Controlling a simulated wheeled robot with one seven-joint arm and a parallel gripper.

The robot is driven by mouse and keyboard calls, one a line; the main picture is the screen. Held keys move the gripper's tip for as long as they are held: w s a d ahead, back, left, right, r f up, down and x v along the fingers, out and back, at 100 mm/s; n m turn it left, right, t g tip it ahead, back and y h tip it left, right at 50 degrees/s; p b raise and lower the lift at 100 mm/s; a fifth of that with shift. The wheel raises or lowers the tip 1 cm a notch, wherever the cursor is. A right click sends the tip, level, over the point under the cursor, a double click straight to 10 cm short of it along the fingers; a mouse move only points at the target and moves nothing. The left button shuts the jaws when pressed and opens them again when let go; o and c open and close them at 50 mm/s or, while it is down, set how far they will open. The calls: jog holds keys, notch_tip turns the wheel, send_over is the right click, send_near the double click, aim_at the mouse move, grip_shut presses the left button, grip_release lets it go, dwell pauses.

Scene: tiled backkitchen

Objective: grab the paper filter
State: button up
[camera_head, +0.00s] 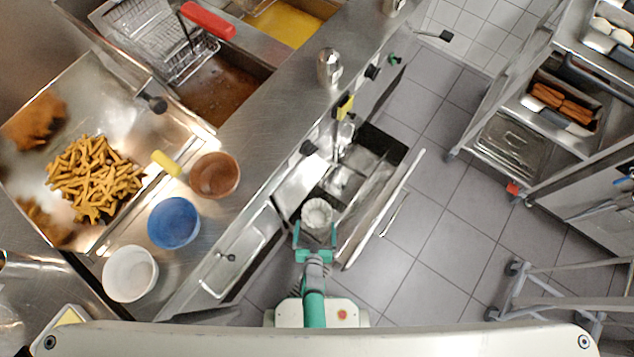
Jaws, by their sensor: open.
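The paper filter (317,212) is a pale, round, fluted cup shape at the near end of an open steel drawer (384,206) below the counter. My gripper (316,236) is green and open. Its two fingers point at the filter from the near side, one to the left and one to the right of its near edge. I cannot tell from this view whether the fingers touch the filter or how high they are above it.
A steel counter (262,112) runs along the left with bowls, fries (95,178) and a fryer basket (165,40). The drawer's long front edge lies right of my gripper. A trolley (511,143) stands far right. The tiled floor (440,235) between is mostly clear.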

send_near(317, 204)
jog(key=shift+x, duration=2.15)
jog(key=shift+w+r, duration=0.1)
jog(key=shift+r, duration=0.05)
jog(key=c, duration=0.7)
